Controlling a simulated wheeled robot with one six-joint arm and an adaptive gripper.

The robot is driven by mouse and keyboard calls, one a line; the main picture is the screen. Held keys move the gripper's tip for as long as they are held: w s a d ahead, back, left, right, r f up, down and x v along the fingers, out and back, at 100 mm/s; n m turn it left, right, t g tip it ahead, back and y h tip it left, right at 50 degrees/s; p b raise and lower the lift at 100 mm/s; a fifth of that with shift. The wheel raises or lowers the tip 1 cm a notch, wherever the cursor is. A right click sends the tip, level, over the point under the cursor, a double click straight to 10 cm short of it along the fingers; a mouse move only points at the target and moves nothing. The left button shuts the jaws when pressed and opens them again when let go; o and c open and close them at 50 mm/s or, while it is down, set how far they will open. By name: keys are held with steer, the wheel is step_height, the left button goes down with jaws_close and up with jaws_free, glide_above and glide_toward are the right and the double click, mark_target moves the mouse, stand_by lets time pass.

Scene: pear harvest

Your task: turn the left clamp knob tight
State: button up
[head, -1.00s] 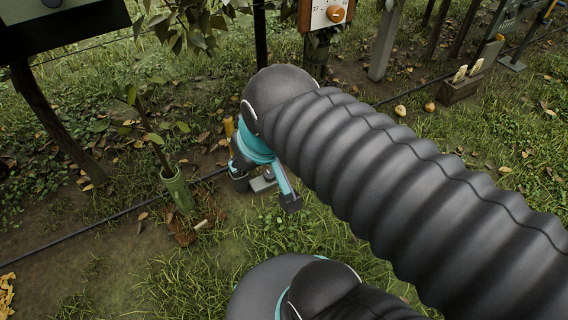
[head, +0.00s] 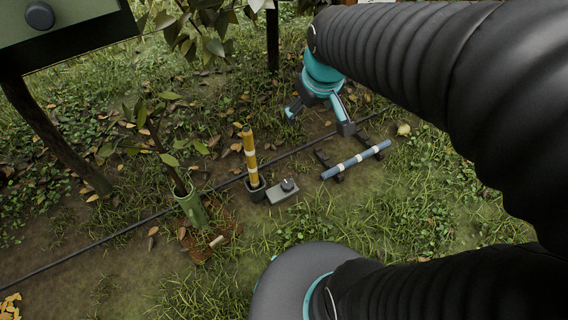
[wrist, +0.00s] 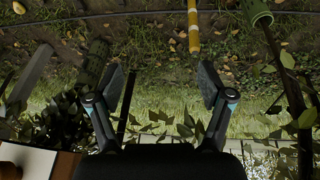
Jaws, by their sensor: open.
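A small dark knob (head: 288,185) sits on a grey block on the ground in the head view. The block (head: 277,194) stands just right of a yellow post (head: 250,155) with white bands, which is upright in a dark socket (head: 255,188). I cannot tell for sure that this is the left clamp knob; no second such knob on the ground shows. My gripper (head: 319,120) is open and empty, up and right of the block in the picture and apart from it. In the wrist view my gripper (wrist: 160,82) has both fingers spread, with the yellow post (wrist: 193,25) beyond them.
A blue-grey rod (head: 356,160) lies across dark supports to the right. A sapling in a green tube (head: 192,208) stands left. A dark cable (head: 130,213) crosses the ground. A green board with a dark round knob (head: 40,16) is at top left. Grass lies in front.

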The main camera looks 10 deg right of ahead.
steer(key=w+f+n+g, duration=0.1)
steer(key=w+f+n, duration=0.2)
steer(key=w+f, duration=0.55)
steer(key=n+g+p, duration=0.1)
steer(key=n+g, duration=0.1)
steer(key=n, duration=0.2)
glide_above(287, 183)
step_height(287, 183, down, 20)
step_height(287, 183, down, 30)
steer(key=n+g, duration=0.1)
steer(key=n, duration=0.1)
steer(key=shift+s+n, duration=0.15)
steer(key=shift+n, duration=0.15)
steer(key=shift+c, duration=0.2)
steer(key=c, duration=1.1)
